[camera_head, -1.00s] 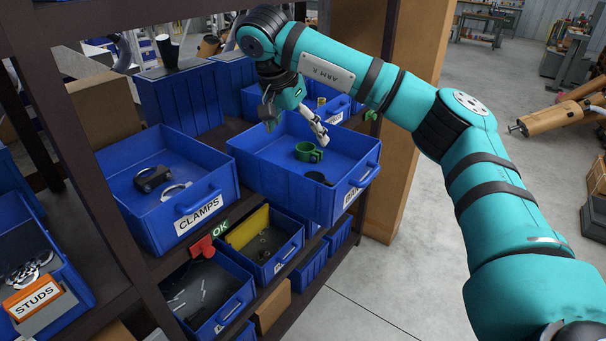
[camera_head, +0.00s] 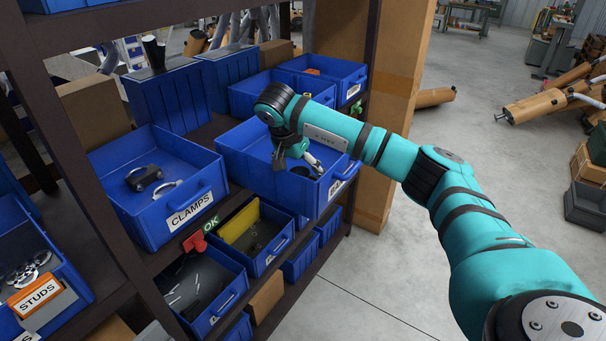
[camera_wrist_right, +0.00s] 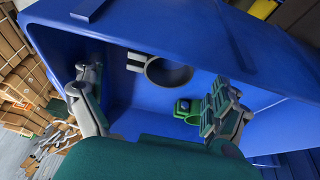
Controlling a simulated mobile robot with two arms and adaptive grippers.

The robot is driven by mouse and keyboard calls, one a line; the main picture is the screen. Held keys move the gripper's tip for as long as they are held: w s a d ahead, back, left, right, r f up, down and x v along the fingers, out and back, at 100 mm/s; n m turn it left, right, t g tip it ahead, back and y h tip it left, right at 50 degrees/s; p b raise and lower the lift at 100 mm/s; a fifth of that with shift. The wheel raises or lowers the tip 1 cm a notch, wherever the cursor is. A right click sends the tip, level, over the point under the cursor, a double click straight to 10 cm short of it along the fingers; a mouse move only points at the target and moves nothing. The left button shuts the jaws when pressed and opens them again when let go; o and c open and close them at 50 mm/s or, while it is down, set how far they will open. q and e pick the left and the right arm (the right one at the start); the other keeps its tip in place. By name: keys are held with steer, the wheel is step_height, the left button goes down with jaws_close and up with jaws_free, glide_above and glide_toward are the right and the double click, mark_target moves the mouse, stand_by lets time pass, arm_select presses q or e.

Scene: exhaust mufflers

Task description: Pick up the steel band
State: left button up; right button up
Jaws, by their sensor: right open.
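A grey band (camera_wrist_right: 168,72) with a squared lug lies in the blue bin (camera_head: 245,165) labelled "BA…"; it appears to be the steel band. In the head view the band (camera_head: 301,171) is a dark ring, partly hidden by my right gripper. A green band (camera_wrist_right: 186,108) with a lug lies beside it in the wrist view. My right gripper (camera_head: 299,163) is open and empty over this bin. In the wrist view its fingers (camera_wrist_right: 150,88) stand wide apart, with both bands showing between or near them. My left gripper is out of view.
The CLAMPS bin (camera_head: 125,205) holds a black-and-silver clamp (camera_head: 144,179) and a silver one (camera_head: 167,189). A dark shelf post (camera_head: 75,150) stands at left, and a cardboard box (camera_head: 385,100) behind my right arm. Bin walls surround the gripper.

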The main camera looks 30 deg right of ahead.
steer(key=shift+p+x, duration=0.3)
steer(key=shift+x, duration=1.1)
steer(key=c, duration=0.5)
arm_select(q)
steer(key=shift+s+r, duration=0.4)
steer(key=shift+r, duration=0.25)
arm_select(e)
steer(key=c, duration=0.8)
steer(key=shift+o, duration=0.2)
